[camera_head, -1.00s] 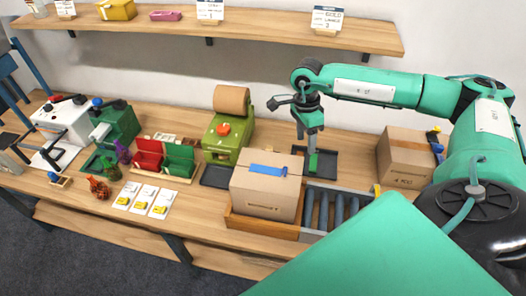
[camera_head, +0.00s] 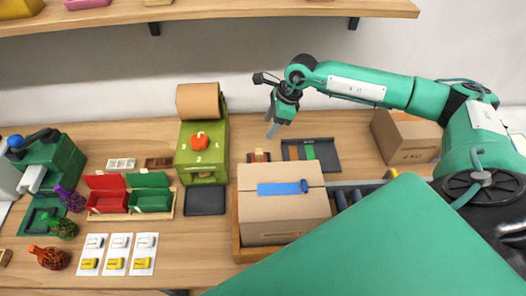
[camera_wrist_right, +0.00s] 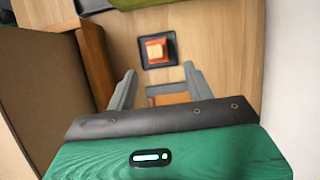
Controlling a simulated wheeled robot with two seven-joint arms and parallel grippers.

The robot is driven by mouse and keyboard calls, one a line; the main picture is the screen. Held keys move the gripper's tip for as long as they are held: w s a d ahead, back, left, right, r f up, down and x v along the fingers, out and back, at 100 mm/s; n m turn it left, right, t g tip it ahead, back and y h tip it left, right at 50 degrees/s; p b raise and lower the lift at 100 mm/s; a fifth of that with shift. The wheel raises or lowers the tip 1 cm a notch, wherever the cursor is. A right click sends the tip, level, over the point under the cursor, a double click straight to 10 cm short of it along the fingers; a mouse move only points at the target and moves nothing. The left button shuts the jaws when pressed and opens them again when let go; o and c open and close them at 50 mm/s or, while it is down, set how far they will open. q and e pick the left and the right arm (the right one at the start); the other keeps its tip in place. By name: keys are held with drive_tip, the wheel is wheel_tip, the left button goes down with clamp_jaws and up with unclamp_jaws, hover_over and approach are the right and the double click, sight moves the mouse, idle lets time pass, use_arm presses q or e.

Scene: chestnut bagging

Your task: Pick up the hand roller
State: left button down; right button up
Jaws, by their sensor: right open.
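A small orange and light-wood piece on a black square base, which looks like the hand roller (camera_head: 259,157), lies on the table just behind the cardboard box. In the right wrist view the piece (camera_wrist_right: 157,49) is ahead of the fingertips, untouched. A second orange patch with a grey edge (camera_wrist_right: 170,98) shows between the fingers; I cannot tell if it belongs to the same item. My right gripper (camera_head: 272,131) is open and empty, above and slightly right of the piece, pointing down. My left gripper is not in view.
The cardboard box (camera_head: 283,222) with blue tape stands in a wooden tray in front. A green machine (camera_head: 202,155) with a brown roll is to the left. A dark tray (camera_head: 328,168) with coloured strips lies right. Another carton (camera_head: 406,138) stands further right.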

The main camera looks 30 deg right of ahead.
sight(260, 151)
drive_tip(key=x, duration=0.2)
drive_tip(key=p+x, duration=0.1)
drive_tip(key=x, duration=0.2)
drive_tip(key=p+x, duration=0.1)
drive_tip(key=x, duration=0.1)
drive_tip(key=shift+s+f, duration=0.25)
drive_tip(key=shift+f, duration=0.05)
drive_tip(key=shift+w+a+f+p, duration=0.1)
drive_tip(key=shift+f+p, duration=0.15)
drive_tip(key=shift+p, duration=0.05)
drive_tip(key=shift+s+a+f+p, duration=0.1)
drive_tip(key=shift+s+f+p, duration=0.05)
drive_tip(key=shift+f+p, duration=0.4)
drive_tip(key=shift+s+a+f+p, duration=0.1)
drive_tip(key=shift+s+f+p, duration=0.1)
drive_tip(key=shift+f+p, duration=0.3)
drive_tip(key=shift+p+x, duration=0.35)
drive_tip(key=shift+x, duration=0.85)
drive_tip(key=shift+w+f, duration=0.1)
drive_tip(key=shift+f, duration=0.25)
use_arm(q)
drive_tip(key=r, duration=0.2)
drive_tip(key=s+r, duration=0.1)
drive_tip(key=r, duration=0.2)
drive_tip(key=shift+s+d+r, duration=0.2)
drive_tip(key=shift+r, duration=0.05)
use_arm(e)
drive_tip(key=shift+f, duration=0.1)
